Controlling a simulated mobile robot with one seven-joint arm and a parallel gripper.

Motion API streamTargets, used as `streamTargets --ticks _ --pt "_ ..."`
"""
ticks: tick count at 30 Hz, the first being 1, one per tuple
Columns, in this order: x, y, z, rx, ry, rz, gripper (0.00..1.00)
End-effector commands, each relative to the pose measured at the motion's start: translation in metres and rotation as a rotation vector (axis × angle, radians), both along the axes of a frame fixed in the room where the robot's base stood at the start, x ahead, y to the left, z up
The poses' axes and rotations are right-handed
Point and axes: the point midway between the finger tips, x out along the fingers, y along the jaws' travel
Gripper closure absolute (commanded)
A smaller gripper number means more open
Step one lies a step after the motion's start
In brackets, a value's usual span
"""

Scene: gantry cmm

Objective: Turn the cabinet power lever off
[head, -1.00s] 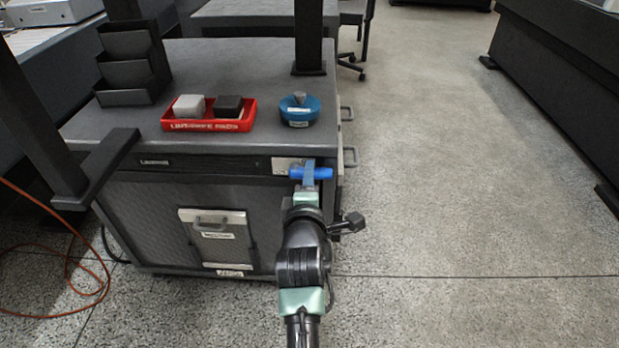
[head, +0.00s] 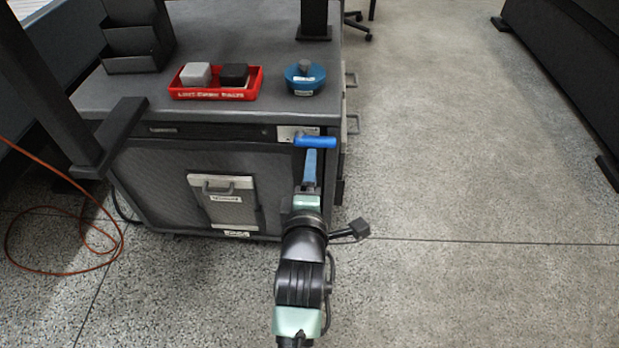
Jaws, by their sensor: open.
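The cabinet power lever (head: 316,141) is a bright blue bar at the top right of the cabinet front (head: 165,177), beside a pale label plate (head: 286,133). Its bar lies roughly level across the picture. My gripper (head: 311,154) is just in front of and below the bar in the head view, with its blue fingers pointing at it. The gripper is open and nothing shows between its fingers. The fingers overlap closely from this angle, and I cannot tell whether they touch the lever.
On the cabinet top stand a red tray (head: 215,94) with two blocks, a blue round container (head: 305,78) and a black tiered holder (head: 135,40). A dark post (head: 314,18) rises behind. An orange cable (head: 62,272) lies left. Floor at right is clear.

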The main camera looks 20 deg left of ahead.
Motion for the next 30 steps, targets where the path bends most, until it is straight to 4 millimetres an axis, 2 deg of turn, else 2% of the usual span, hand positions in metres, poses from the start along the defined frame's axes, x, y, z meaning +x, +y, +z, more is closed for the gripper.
streamTargets --ticks 3,10,30 --pt "-0.019 -0.005 0.005 0.002 0.003 -0.001 0.39" --pt "-0.039 -0.011 0.008 -0.001 0.001 0.001 0.39" --pt "-0.041 -0.013 0.011 0.004 -0.004 -0.001 0.39"
